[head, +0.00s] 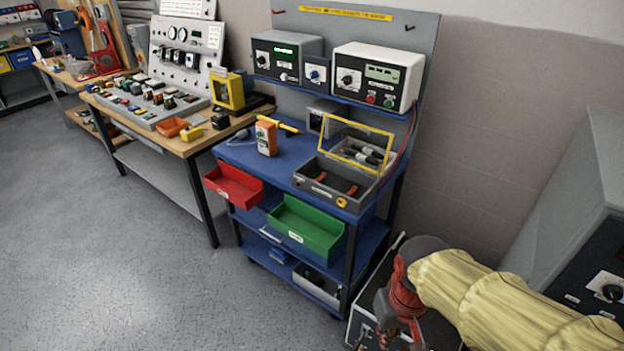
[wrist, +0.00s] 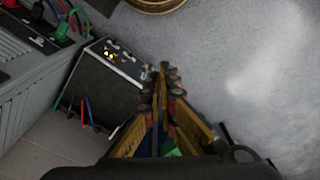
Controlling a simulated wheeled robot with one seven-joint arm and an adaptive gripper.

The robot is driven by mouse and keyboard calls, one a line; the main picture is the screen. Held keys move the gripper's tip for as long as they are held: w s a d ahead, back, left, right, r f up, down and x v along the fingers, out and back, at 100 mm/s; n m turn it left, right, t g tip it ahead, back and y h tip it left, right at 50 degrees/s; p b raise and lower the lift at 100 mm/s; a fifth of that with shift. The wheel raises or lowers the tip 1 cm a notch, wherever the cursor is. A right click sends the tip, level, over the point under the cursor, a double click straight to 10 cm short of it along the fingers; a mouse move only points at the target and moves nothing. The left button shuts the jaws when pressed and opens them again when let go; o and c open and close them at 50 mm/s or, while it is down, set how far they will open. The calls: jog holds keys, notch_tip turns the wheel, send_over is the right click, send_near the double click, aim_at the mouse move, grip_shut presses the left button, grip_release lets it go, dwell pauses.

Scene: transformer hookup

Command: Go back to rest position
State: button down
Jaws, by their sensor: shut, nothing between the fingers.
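My arm in its yellow sleeve reaches in from the lower right of the head view, with red cable wrapped near its wrist. My gripper (wrist: 163,78) shows in the wrist view, pointing away from the camera over the grey floor. Its fingers meet at the tips and hold nothing. In the head view I cannot make out the fingertips at the bottom edge. The blue cart (head: 275,172) stands left of my arm, apart from it.
The cart carries a grey case (head: 318,190) with a raised yellow-framed lid, plus red (head: 233,187) and green (head: 306,228) bins. A dark box (wrist: 103,85) lies near my fingers. A grey cabinet (head: 575,185) stands at the right. Floor (head: 130,270) at left is clear.

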jog(key=s+d+r+t, duration=0.1)
jog(key=d+r+t, duration=0.1)
jog(key=r, duration=0.4)
jog(key=s+d+r+m+t, duration=0.1)
jog(key=r+t, duration=0.2)
jog(key=r, duration=0.3)
jog(key=shift+d+r, duration=0.3)
jog(key=shift+d, duration=0.1)
